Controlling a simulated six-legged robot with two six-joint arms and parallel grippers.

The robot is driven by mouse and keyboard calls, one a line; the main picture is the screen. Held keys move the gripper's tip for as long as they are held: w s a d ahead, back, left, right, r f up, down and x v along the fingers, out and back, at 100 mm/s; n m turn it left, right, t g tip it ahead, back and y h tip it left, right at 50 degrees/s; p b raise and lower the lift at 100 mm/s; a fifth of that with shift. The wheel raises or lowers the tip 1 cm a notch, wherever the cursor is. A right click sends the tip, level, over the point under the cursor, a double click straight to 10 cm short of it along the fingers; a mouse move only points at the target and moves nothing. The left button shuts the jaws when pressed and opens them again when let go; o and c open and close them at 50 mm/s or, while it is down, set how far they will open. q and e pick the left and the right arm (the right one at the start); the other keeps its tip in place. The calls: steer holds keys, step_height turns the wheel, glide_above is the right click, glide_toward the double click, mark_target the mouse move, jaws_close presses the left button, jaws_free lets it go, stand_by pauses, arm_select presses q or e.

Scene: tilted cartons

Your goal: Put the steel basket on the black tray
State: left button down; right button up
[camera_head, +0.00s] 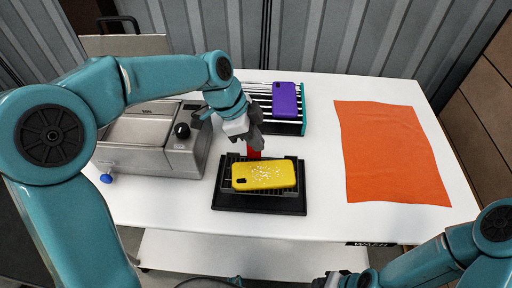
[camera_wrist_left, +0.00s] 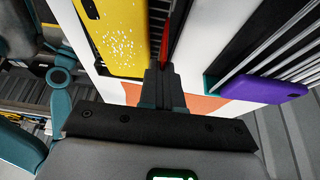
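The steel basket (camera_head: 230,163) is a dark slatted holder with a red handle (camera_head: 254,153) at its back. A yellow phone (camera_head: 263,175) with white specks lies in it. The basket is over the black tray (camera_head: 258,208), whose front and right edges show; whether it rests fully on the tray is hard to tell. My left gripper (camera_head: 252,139) is above the handle. In the left wrist view its fingers (camera_wrist_left: 164,82) are close together on the red handle (camera_wrist_left: 165,38), beside the yellow phone. My right gripper (camera_head: 332,280) is cut off at the bottom edge.
A steel fryer-like appliance (camera_head: 150,158) stands left. A slatted rack (camera_head: 289,128) with teal ends holds a purple phone (camera_head: 285,99) behind the tray. An orange cloth (camera_head: 388,150) lies right. White table is clear between the tray and the cloth.

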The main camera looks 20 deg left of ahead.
mark_target(256, 158)
arm_select(q)
step_height(256, 158, down, 3)
steer(key=shift+f, duration=0.15)
steer(key=shift+f, duration=0.2)
steer(key=c, duration=1.3)
jaws_free()
steer(key=shift+c, duration=0.2)
steer(key=v, duration=1.2)
steer(key=shift+r, duration=0.25)
steer(key=shift+f, duration=0.1)
